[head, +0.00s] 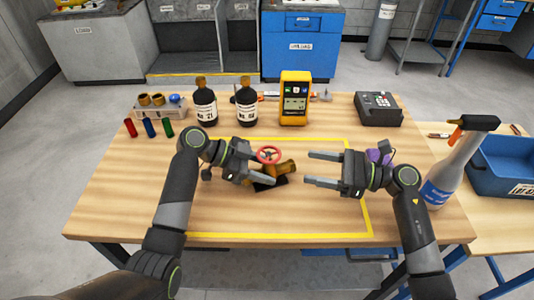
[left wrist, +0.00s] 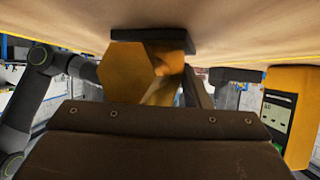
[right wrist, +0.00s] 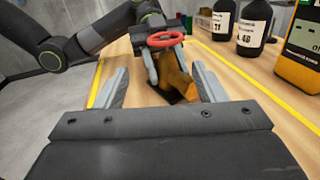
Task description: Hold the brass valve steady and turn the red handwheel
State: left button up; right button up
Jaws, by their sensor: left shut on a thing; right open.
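The brass valve (head: 283,169) sits on a dark base (head: 270,184) inside the yellow outline on the table. Its red handwheel (head: 269,154) is on top, and it also shows in the right wrist view (right wrist: 165,40). My left gripper (head: 262,167) is shut on the valve body from the left. The valve's hexagonal end (left wrist: 137,73) fills the middle of the left wrist view, which appears upside down. My right gripper (head: 308,168) is open and empty, to the right of the valve, its fingers pointing at it. In the right wrist view the valve and handwheel lie between and beyond its fingers.
Two dark bottles (head: 205,106) and a yellow meter (head: 295,98) stand behind the valve. A rack (head: 160,107) and small coloured cylinders are at the back left. A purple object (head: 379,156) is partly hidden behind my right gripper. The table's front is clear.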

aim_at(267, 154)
jog(key=shift+w+a+r, duration=0.1)
jog(key=shift+w+a, duration=0.1)
jog(key=shift+w, duration=0.2)
jog(key=shift+w+a, duration=0.15)
jog(key=shift+a, duration=0.15)
jog(key=x, duration=1.1)
jog(key=shift+w+a, duration=0.1)
jog(key=shift+a, duration=0.05)
jog(key=c, duration=0.7)
jog(key=shift+n+g, duration=1.25)
jog(key=shift+g, duration=0.55)
jog(key=shift+n+g, duration=1.25)
jog(key=shift+g, duration=0.55)
